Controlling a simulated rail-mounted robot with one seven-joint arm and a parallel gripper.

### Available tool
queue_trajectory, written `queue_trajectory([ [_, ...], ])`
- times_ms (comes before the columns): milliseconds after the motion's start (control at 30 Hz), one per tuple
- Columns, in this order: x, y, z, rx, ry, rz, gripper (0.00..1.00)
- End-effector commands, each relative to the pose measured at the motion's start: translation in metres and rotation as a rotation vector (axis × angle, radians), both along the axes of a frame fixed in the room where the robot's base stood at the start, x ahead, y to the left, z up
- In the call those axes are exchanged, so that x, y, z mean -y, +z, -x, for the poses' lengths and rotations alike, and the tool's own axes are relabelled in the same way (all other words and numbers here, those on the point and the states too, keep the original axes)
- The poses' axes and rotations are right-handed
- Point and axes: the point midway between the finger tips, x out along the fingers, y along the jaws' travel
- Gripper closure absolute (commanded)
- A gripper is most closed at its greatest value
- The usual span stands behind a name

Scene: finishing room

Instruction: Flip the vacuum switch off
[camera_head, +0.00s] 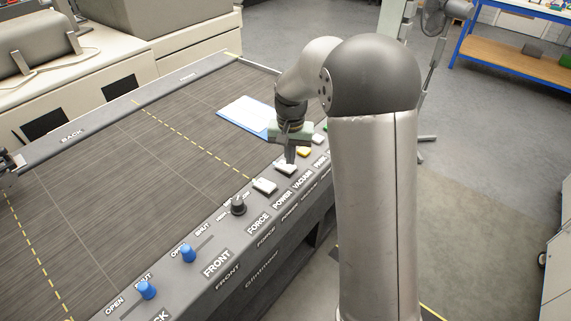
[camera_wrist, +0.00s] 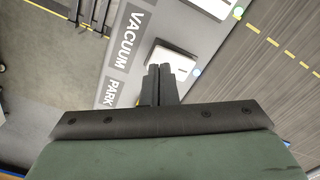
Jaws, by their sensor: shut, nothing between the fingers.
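The vacuum switch (camera_head: 286,169) is a white rocker on the grey control panel, in line with the VACUUM label (camera_head: 302,178). In the wrist view the switch (camera_wrist: 178,62) shows beside its label (camera_wrist: 133,40), partly hidden by my fingers. My gripper (camera_head: 290,160) is shut and empty, fingers pointing down at the switch's far edge. In the wrist view the closed fingertips (camera_wrist: 160,70) overlap the switch; I cannot tell whether they touch it. Which way the rocker is tilted is not clear.
The white power switch (camera_head: 264,186) and black force knob (camera_head: 238,206) lie nearer on the panel. Blue knobs (camera_head: 188,253) stand at the front. A blue-edged sheet (camera_head: 244,114) lies on the dark bed.

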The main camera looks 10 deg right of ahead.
Motion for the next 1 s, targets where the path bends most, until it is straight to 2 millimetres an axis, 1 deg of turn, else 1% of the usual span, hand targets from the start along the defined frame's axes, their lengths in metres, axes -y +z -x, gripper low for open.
queue_trajectory([
  [567,0.0,-0.0001,0.0,0.0,0.0,0.0,1.0],
  [1000,0.0,-0.0061,0.0,0.0,0.0,0.0,1.0],
])
